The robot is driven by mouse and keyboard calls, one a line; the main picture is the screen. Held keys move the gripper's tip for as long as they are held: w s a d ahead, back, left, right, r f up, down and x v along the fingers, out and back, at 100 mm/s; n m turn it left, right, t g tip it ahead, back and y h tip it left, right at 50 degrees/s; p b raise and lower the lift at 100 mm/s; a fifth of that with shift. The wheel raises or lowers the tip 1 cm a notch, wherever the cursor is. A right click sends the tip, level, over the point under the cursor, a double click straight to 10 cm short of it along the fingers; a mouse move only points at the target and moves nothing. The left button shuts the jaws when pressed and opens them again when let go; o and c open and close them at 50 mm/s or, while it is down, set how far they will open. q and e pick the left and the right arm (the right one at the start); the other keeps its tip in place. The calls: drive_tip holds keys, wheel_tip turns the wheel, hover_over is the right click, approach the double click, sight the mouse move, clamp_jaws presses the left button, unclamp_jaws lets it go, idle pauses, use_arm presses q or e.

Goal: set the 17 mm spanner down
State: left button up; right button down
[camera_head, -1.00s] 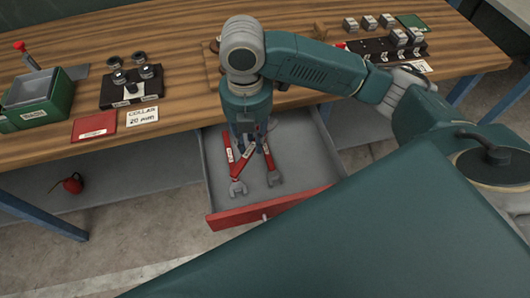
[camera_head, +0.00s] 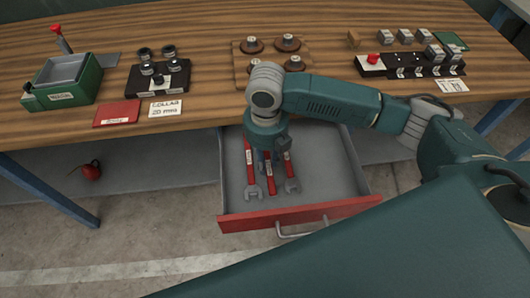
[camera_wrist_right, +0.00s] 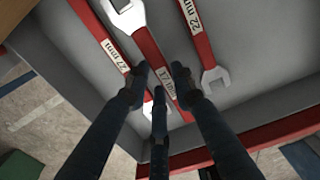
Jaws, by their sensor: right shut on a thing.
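The 17 mm spanner (camera_wrist_right: 149,48) has a red handle with a white label. My right gripper (camera_wrist_right: 162,88) is shut on its handle, and its open jaw points to the back of the drawer. In the head view the spanner's red handle end (camera_head: 270,179) shows below the gripper (camera_head: 271,158), inside the open drawer (camera_head: 345,190). It is between the 27 mm spanner (camera_wrist_right: 98,35) on the left and the 22 mm spanner (camera_wrist_right: 199,38) on the right. I cannot tell if it touches the drawer floor. My left gripper is out of view.
The drawer has a red front (camera_head: 300,212) and grey walls close around the spanners. On the wooden bench (camera_head: 215,75) above stand a green box (camera_head: 68,80), a black holder (camera_head: 158,78), and a wooden board with round parts (camera_head: 272,48). The drawer's right side is bare.

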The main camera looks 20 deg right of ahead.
drive_tip(key=shift+w+f, duration=0.1)
drive_tip(key=shift+f, duration=0.55)
drive_tip(key=w, duration=0.2)
drive_tip(key=w+d, duration=0.1)
drive_tip(key=shift+w+r+p, duration=0.1)
drive_tip(key=shift+w+p, duration=0.2)
drive_tip(key=shift+w, duration=0.1)
drive_tip(key=shift+f, duration=0.7)
drive_tip(key=shift+s, duration=0.1)
drive_tip(key=c, duration=1.5)
unclamp_jaws()
drive_tip(key=shift+f, duration=0.15)
drive_tip(key=shift+o, duration=0.2)
